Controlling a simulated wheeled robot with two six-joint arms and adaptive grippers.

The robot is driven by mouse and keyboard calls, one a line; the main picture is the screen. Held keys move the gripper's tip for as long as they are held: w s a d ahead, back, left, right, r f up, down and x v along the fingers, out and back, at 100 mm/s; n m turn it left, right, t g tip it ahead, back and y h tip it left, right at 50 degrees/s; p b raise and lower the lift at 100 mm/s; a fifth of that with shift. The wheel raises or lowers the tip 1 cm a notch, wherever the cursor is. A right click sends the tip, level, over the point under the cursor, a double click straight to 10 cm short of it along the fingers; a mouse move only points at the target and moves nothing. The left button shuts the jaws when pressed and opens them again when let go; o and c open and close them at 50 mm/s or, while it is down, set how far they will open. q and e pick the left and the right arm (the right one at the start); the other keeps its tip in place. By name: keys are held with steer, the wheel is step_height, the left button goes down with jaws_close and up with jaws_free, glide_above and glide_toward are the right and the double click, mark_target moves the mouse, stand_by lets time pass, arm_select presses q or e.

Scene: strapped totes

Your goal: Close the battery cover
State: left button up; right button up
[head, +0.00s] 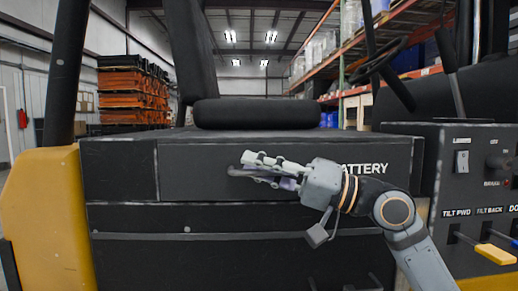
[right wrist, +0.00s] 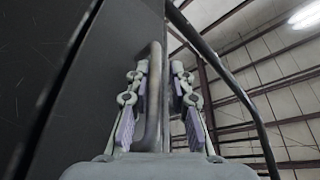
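The battery cover (head: 220,185) is a dark panel marked "BATTERY" on the forklift body below the seat. It looks nearly level, with a seam along its lower edge; I cannot tell whether it is fully down. A grey bar handle (head: 238,172) sticks out at its middle. My right gripper (head: 262,168) reaches in from the right at the handle. In the right wrist view, the handle (right wrist: 154,100) stands between the fingers of the right gripper (right wrist: 158,85), closer to the left finger. The fingers are spread, with space at the right one. My left gripper is not in view.
The seat (head: 255,113) sits on top behind the cover. A control panel (head: 478,170) with switches and levers is at the right, below the steering wheel (head: 385,62). A yellow body part (head: 45,215) and a dark post (head: 65,70) bound the left.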

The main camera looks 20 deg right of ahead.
step_height(320, 180, up, 8)
steer(key=shift+r, duration=0.2)
